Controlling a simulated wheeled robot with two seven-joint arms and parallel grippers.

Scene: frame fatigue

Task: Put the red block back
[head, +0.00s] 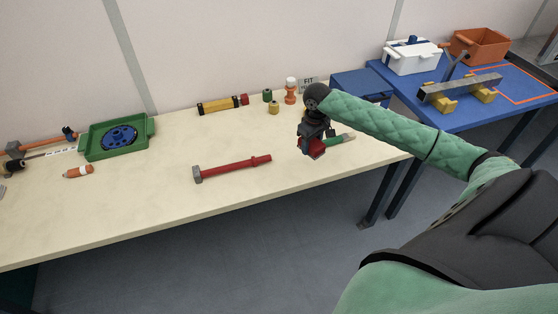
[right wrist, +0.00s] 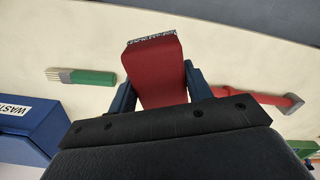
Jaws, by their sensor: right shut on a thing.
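The red block (head: 311,150) is held in my right gripper (head: 314,141) over the right part of the cream bench (head: 200,215). In the right wrist view the block (right wrist: 155,72) sits between the two blue fingers of the gripper (right wrist: 161,90), which is shut on it. A dark speckled strip runs along the block's far end. How far the block is above the bench is hard to tell. My left gripper is not in view.
A red-handled hammer (head: 235,167) lies left of the gripper, and a green-handled brush (head: 338,139) lies close beside it.

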